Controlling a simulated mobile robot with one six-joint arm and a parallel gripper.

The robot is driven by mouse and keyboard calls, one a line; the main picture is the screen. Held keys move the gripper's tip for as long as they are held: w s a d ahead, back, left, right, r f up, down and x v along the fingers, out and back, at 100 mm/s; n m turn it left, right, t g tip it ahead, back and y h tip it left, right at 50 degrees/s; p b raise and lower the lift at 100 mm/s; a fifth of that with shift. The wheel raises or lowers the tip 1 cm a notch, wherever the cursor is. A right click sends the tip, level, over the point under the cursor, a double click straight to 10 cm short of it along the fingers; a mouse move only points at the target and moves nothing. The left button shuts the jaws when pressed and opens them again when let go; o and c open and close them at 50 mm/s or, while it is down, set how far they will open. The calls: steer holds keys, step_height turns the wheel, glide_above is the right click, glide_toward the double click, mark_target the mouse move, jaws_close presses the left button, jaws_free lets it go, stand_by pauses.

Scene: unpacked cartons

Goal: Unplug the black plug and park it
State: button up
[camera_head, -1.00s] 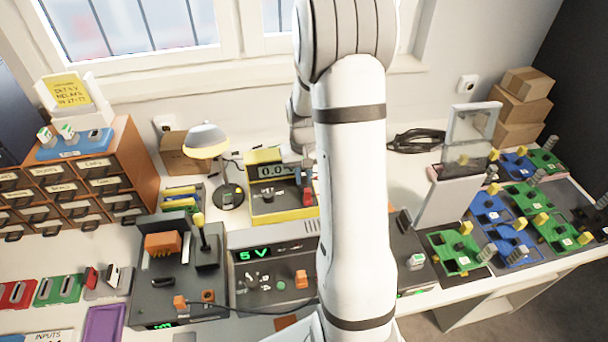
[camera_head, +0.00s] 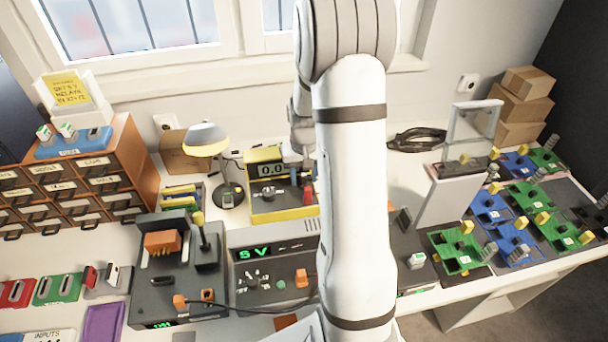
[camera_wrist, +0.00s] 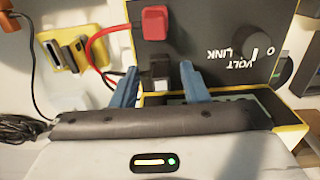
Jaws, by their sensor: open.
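The yellow-edged meter (camera_head: 283,203) stands behind the front row of devices, left of my arm. Its dark face, marked VOLT and LINK (camera_wrist: 215,55), fills the upper right of the wrist view. A red plug (camera_wrist: 155,27) sits in that face, with a red lead looping left. A small dark piece (camera_wrist: 131,78), which looks like the black plug, shows below it beside my left fingertip; its seating is partly hidden. My gripper (camera_wrist: 160,80) is open, its blue fingers apart at the meter's edge. In the head view my arm hides part of the meter area.
A lamp (camera_head: 206,140) stands left of the meter. A 5 V unit (camera_head: 270,268) and a black device with an orange block (camera_head: 163,243) stand in front. A yellow holder (camera_wrist: 68,52) lies beside the meter. Green and blue boards (camera_head: 520,225) fill the right side.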

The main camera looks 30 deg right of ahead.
mark_target(304, 175)
step_height(304, 175, up, 8)
steer(key=shift+f, duration=0.1)
stand_by(0.4)
